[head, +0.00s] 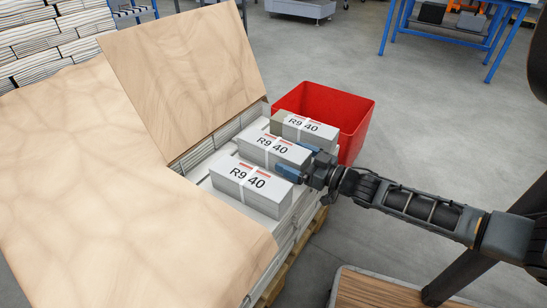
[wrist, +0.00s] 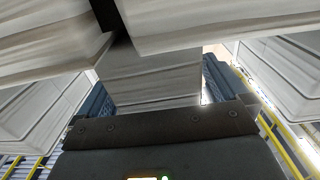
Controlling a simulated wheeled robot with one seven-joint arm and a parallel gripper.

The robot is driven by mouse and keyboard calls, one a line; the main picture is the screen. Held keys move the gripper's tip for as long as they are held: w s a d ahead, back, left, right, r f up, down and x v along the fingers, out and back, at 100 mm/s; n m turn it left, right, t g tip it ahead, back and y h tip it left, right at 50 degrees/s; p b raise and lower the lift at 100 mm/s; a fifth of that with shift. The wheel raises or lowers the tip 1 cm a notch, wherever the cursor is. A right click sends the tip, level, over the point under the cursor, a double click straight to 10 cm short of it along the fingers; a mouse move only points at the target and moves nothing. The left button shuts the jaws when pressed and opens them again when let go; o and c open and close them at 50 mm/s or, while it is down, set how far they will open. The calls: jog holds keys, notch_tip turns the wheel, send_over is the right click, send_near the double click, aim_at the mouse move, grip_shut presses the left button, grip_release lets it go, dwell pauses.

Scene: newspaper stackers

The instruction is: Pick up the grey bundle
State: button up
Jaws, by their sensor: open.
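Three grey-white bundles printed "R9 40", with white straps, lie in a row on a stack: a near one (head: 250,188), a middle one (head: 272,152) and a far one (head: 305,130). I cannot tell their greys apart with certainty. My gripper (head: 299,163) is open at the right end of the middle bundle, its blue fingers on either side of that end. In the wrist view a bundle end (wrist: 155,75) shows between the two fingers (wrist: 157,92); contact cannot be told.
A red bin (head: 353,117) stands behind the stack. Brown sheets (head: 110,215) cover much of the stack, one (head: 190,75) tilted up. A wooden pallet (head: 300,254) is beneath. A wood-topped surface (head: 375,290) is at the lower right. Grey floor (head: 440,120) is clear to the right.

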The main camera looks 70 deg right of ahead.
jog(key=shift+x, duration=1.05)
jog(key=c, duration=1.8)
grip_shut()
jog(key=shift+r, duration=0.15)
